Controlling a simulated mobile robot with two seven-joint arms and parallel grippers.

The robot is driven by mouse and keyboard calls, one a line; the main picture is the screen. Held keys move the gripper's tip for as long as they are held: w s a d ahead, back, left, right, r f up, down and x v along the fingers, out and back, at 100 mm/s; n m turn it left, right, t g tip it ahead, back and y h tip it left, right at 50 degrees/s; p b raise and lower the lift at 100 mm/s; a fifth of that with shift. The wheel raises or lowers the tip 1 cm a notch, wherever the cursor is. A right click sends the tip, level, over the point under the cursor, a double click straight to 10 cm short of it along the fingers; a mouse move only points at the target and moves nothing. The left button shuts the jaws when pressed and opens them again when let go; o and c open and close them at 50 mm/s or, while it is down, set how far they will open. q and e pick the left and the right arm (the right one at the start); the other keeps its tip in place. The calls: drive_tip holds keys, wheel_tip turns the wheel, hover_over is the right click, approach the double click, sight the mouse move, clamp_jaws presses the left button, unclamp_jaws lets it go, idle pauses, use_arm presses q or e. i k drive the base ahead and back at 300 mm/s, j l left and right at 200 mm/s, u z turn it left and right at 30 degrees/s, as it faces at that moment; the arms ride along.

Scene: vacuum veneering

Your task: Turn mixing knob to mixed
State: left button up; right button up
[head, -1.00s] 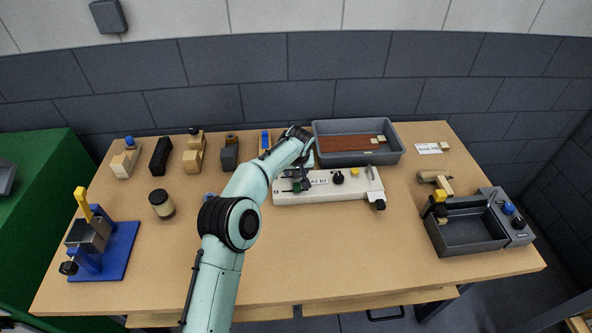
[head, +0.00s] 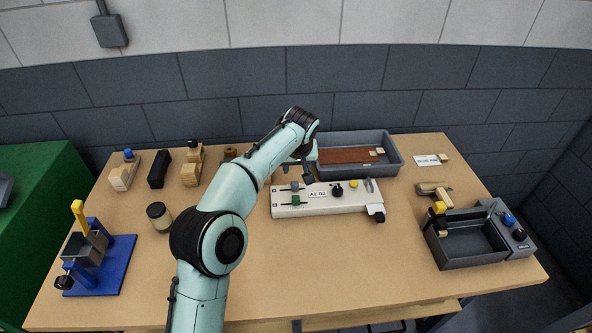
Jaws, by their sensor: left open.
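A white dispenser unit (head: 325,206) lies across the middle of the table. On its top are a black round knob (head: 337,190), a yellow button (head: 354,184), a grey lever (head: 369,186) and a small label (head: 318,194) that seems to start with "A:2". Two slots at its left end carry a blue slider (head: 294,186) and a green slider (head: 296,201). I cannot read any mark at the knob. My left gripper (head: 307,176) is open and empty above the unit's back edge, left of the knob and apart from it. My right gripper is out of view.
A grey tray (head: 398,165) with a brown sheet (head: 347,156) stands just behind the unit. A dark basin (head: 465,255) is at the right, a blue-based clamp (head: 115,277) and a jar (head: 159,216) at the left. The table in front is clear.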

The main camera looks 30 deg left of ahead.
sight(338, 191)
drive_tip(key=k, duration=1.5)
